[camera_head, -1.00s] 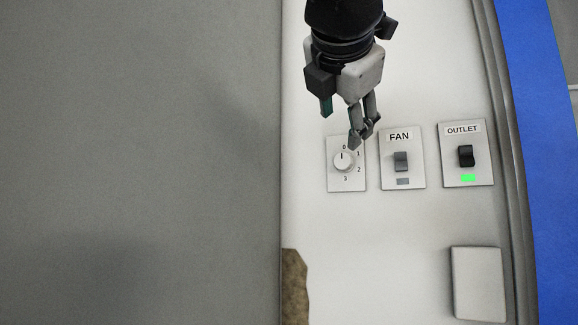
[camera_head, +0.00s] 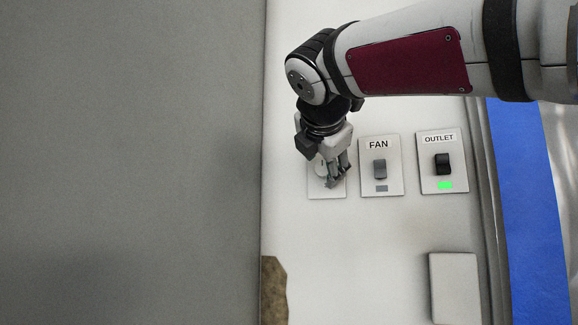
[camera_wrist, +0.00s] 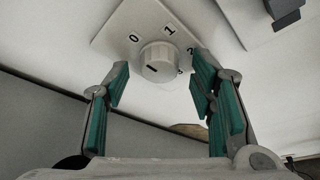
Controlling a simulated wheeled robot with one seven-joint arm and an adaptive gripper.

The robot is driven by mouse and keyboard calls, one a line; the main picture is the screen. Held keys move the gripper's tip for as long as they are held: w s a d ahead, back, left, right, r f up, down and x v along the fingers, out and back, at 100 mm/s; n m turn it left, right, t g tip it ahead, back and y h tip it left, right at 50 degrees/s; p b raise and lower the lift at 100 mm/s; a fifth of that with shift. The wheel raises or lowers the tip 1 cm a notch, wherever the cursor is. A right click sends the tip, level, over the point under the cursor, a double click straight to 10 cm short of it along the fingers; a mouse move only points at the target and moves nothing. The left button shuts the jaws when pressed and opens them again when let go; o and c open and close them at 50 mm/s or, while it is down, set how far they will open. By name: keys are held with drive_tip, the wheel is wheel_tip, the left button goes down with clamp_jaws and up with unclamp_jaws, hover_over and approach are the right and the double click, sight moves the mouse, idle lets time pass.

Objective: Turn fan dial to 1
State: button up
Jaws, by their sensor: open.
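The fan dial is a round white knob (camera_wrist: 158,62) on a white plate (camera_head: 315,190) marked with numbers. In the wrist view, 0, 1 and 2 are readable around the knob, and a short dark line shows on its front. I cannot tell which number the line is set to. My gripper (camera_head: 332,184) is at the plate and covers much of the dial in the head view. In the wrist view my gripper (camera_wrist: 160,64) is open, with one finger to each side of the knob. Contact with the knob is not clear.
A FAN switch (camera_head: 380,168) with an unlit grey indicator is just right of the dial. An OUTLET switch (camera_head: 442,164) with a lit green light is farther right. A blank white plate (camera_head: 455,288) is lower right.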

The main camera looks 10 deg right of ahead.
drive_tip(key=c, duration=1.1)
drive_tip(key=shift+c, duration=0.2)
drive_tip(key=m+b, duration=0.1)
drive_tip(key=m+t+b, duration=0.1)
drive_tip(key=b, duration=0.1)
drive_tip(key=shift+d+f, duration=0.1)
drive_tip(key=shift+f, duration=0.15)
drive_tip(key=m+b, duration=0.1)
drive_tip(key=b, duration=0.1)
drive_tip(key=m+t+b, duration=0.1)
drive_tip(key=m+b, duration=0.1)
drive_tip(key=shift+f+y+b, duration=0.25)
drive_tip(key=shift+y+b, duration=0.1)
drive_tip(key=shift+y, duration=0.05)
drive_tip(key=m+t+b, duration=0.1)
drive_tip(key=m+b, duration=0.2)
drive_tip(key=b, duration=0.1)
drive_tip(key=shift+f+t, duration=0.1)
drive_tip(key=shift+t, duration=0.2)
drive_tip(key=m+b, duration=0.2)
drive_tip(key=b, duration=0.1)
drive_tip(key=shift+t, duration=0.4)
